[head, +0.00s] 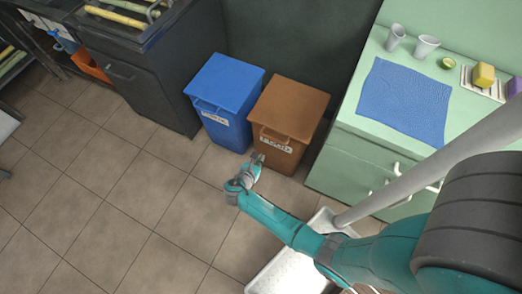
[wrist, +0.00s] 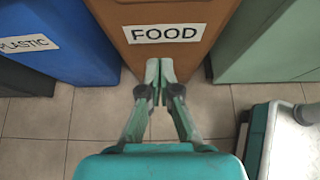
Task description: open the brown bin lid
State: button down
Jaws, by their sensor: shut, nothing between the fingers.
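The brown bin (head: 282,126) stands on the floor between a blue bin and a green cabinet, with its lid (head: 290,105) shut. A handle (head: 273,135) shows at the lid's front edge, above a white label. In the wrist view the brown bin's front (wrist: 184,50) shows with a label reading FOOD (wrist: 167,33); its lid is out of that view. My gripper (head: 258,158) is just in front of the bin, low and below the lid edge. In the wrist view my gripper (wrist: 160,68) is shut and empty, its fingertips together below the label. I cannot tell whether they touch the bin.
The blue bin (head: 224,98) with a PLASTIC label (wrist: 22,44) stands close at the left, its lid shut. The green cabinet (head: 350,160) stands at the right, with cups and a blue cloth (head: 404,102) on top. The tiled floor (head: 120,190) at left is clear.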

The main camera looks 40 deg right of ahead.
jog(key=w+d, duration=0.2)
jog(key=d, duration=0.6)
jog(key=shift+w+f, duration=0.35)
jog(key=shift+w, duration=0.05)
dwell(0.5)
